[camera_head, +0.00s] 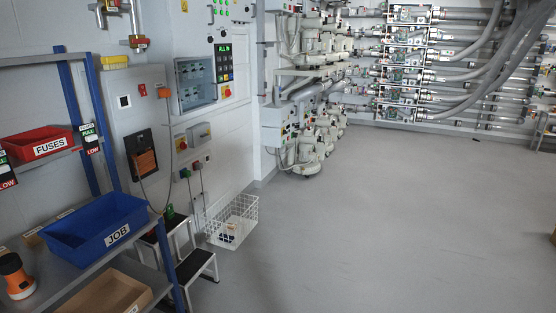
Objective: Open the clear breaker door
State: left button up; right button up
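A clear-fronted box (196,84) is on the wall panel at the upper left, with rows of small breaker-like parts showing behind its transparent cover. The cover looks closed, though its edge is too small to be sure. Neither of my grippers is in view, and nothing touches the box.
A shelf rack at the left holds a red FUSES bin (40,146), a blue JOB bin (95,228) and an orange flashlight (15,274). A step stool (195,262) and a white wire basket (232,218) stand below the panel. The grey floor (390,210) is clear on the right.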

aim_at(193, 58)
jog(key=i, duration=1.8)
